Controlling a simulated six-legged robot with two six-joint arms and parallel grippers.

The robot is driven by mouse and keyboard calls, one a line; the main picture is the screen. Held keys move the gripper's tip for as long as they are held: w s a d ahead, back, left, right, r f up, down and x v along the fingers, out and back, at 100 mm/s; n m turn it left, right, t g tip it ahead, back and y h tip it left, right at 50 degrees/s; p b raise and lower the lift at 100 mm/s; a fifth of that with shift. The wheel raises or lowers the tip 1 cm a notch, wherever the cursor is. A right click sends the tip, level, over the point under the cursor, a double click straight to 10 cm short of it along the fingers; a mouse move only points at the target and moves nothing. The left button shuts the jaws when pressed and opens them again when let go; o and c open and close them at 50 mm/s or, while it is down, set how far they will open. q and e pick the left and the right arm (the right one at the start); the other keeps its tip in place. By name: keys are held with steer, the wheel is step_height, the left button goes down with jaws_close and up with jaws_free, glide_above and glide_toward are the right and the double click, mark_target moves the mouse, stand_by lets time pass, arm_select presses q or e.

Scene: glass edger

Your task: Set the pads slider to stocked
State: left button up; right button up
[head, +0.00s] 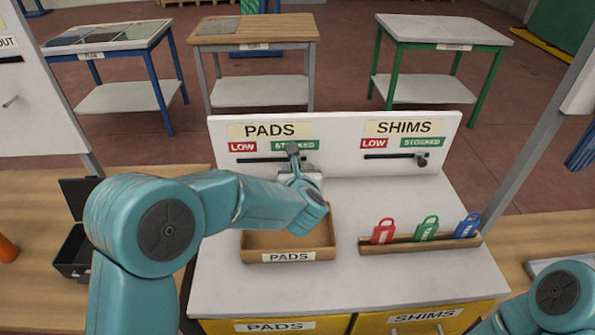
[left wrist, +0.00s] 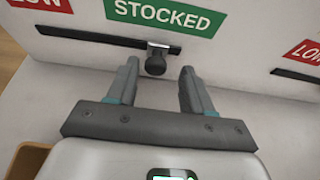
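The pads slider is a dark slot in the white panel under the red LOW and green STOCKED labels. Its knob (head: 293,148) is near the slot's right end, below STOCKED. In the left wrist view the knob (left wrist: 156,63) hangs under the STOCKED label (left wrist: 163,15), with a short stretch of slot to its right. My left gripper (head: 297,166) is at the panel, partly hidden by its own arm. Its fingers (left wrist: 160,72) are open, one on each side of the knob, with gaps visible; the knob is at the fingertips. My right gripper is out of view.
An empty-looking PADS tray (head: 288,257) lies below my left arm. The SHIMS slider knob (head: 421,159) is at the right of its slot. A wooden rack (head: 420,244) holds red, green and blue tags. The white worktop between panel and rack is clear.

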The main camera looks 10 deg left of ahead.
arm_select(q)
steer(key=shift+s, duration=0.1)
steer(key=shift+s+r, duration=0.1)
steer(key=shift+s, duration=0.2)
steer(key=b+v, duration=0.4)
steer(key=v, duration=1.1)
steer(key=shift+s+r, duration=0.15)
steer(key=shift+s, duration=0.1)
steer(key=shift+d, duration=0.1)
